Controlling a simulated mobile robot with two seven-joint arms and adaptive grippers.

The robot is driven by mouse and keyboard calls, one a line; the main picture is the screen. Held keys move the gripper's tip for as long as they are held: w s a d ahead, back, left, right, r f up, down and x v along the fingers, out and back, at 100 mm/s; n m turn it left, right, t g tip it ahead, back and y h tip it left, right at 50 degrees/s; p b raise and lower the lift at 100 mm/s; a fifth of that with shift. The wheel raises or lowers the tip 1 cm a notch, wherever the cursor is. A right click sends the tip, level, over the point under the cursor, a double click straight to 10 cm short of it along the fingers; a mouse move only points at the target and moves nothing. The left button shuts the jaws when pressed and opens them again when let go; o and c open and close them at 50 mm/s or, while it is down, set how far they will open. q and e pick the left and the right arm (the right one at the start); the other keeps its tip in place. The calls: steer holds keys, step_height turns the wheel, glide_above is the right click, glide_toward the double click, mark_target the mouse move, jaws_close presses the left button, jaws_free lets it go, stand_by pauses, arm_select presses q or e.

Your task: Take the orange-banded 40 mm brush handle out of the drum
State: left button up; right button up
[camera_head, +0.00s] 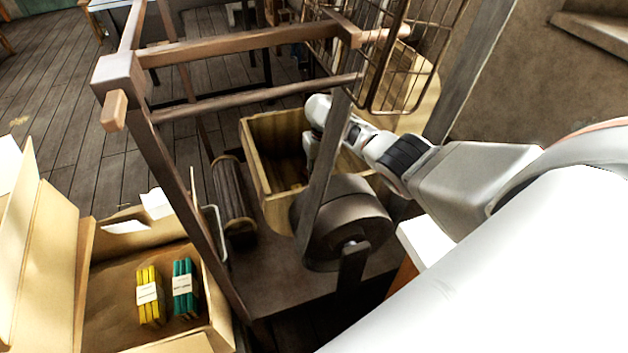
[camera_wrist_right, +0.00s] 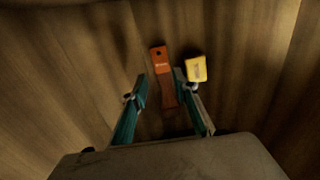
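In the right wrist view, an orange-banded handle (camera_wrist_right: 161,66) lies against dark wooden boards, its orange end pointing away from me and its brownish shaft running back between my fingers. My right gripper (camera_wrist_right: 160,85) is open, with one teal-padded finger on each side of the handle; I see no clear grip on it. A yellow-ended piece (camera_wrist_right: 196,69) lies just beside the right finger. In the head view, my right arm reaches down into a wooden-walled container (camera_head: 262,165); the gripper and the handle are hidden there. My left gripper is not in view.
Wooden frame bars (camera_head: 250,45) and a wire basket (camera_head: 375,50) stand around the arm. A dark round wheel (camera_head: 345,220) is in front of the container, a slatted roller (camera_head: 232,195) to its left. A cardboard box (camera_head: 110,315) holds yellow and green bundles.

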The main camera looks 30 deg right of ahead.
step_height(320, 180, down, 2)
steer(key=shift+a+f+b, duration=0.1)
steer(key=shift+f+b, duration=0.05)
steer(key=shift+b, duration=0.15)
step_height(320, 180, down, 5)
steer(key=b, duration=0.3)
steer(key=shift+a, duration=0.15)
steer(key=shift+w+r, duration=0.1)
steer(key=shift+r, duration=0.2)
jaws_close()
